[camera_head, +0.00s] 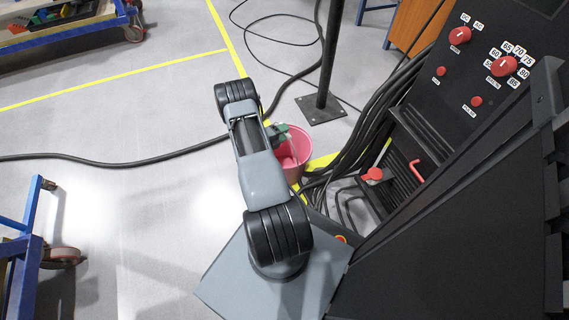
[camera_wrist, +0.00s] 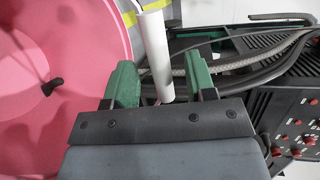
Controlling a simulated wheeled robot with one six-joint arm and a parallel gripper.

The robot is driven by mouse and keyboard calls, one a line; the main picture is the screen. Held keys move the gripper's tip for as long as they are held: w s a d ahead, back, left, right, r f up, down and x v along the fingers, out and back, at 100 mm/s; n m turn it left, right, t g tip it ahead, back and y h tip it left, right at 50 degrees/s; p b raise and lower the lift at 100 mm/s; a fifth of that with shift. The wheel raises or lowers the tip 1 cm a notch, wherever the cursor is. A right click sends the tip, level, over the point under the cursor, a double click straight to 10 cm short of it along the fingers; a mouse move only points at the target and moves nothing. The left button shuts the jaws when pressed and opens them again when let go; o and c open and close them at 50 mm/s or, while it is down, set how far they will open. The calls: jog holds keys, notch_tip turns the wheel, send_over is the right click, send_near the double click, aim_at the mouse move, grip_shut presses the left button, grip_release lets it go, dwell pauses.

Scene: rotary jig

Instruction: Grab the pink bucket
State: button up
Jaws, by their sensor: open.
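The pink bucket (camera_head: 297,158) stands on the floor beside the black pole's base, partly hidden by my arm in the head view. In the wrist view the bucket (camera_wrist: 85,40) fills the left side, and I look down into it; a small dark object lies inside. My gripper (camera_wrist: 164,78) is open, with its two green fingers apart. A white cylindrical bar (camera_wrist: 155,45), which looks like the bucket's handle grip, lies between the fingers, and I cannot tell if they touch it. In the head view my gripper (camera_head: 281,133) is over the bucket's rim.
A black control cabinet (camera_head: 460,110) with red knobs stands close on the right, with a bundle of black cables (camera_head: 365,125) beside it. The black pole (camera_head: 328,60) rises just behind the bucket. Blue-framed carts stand at left. The floor at left is mostly clear.

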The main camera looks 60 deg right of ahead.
jog(key=b+x, duration=0.1)
jog(key=x, duration=0.2)
jog(key=shift+d, duration=0.15)
jog(key=shift+c, duration=0.3)
grip_shut()
dwell(0.4)
